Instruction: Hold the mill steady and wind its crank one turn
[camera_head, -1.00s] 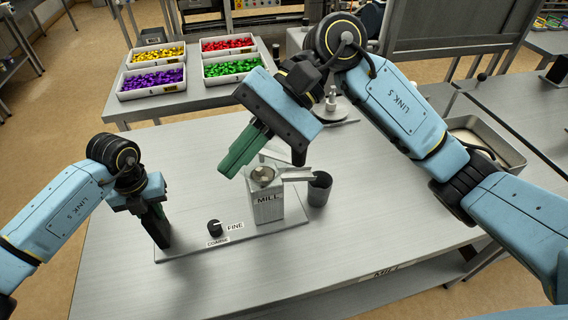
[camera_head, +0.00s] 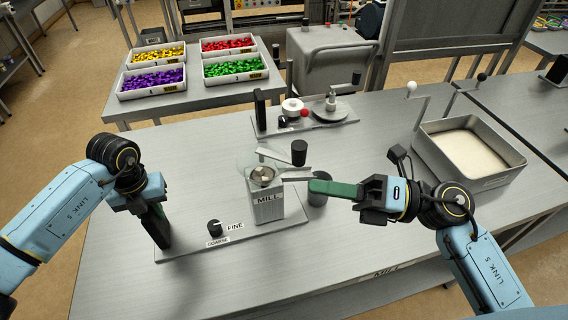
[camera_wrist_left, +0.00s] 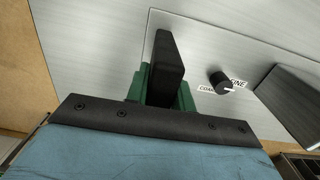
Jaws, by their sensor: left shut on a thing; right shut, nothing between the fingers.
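The mill (camera_head: 265,200) is a grey box marked MILL, upright on a flat metal base plate (camera_head: 225,248). Its crank arm (camera_head: 284,161) lies across the top and ends in a black knob (camera_head: 299,152). My left gripper (camera_head: 160,232) is shut on the black upright handle at the left end of the plate; the handle (camera_wrist_left: 168,65) shows between green fingers in the left wrist view. My right gripper (camera_head: 318,187) is shut and empty, right of the mill, its green fingers pointing left above a dark cup (camera_head: 317,190), below and apart from the knob.
A dial (camera_head: 214,228) marked COARSE and FINE sits on the plate. Behind stands another plate with a turntable (camera_head: 331,108). A metal tray of pale grains (camera_head: 465,152) is at the right. Colored bins (camera_head: 152,82) stand on the back table. The front table area is clear.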

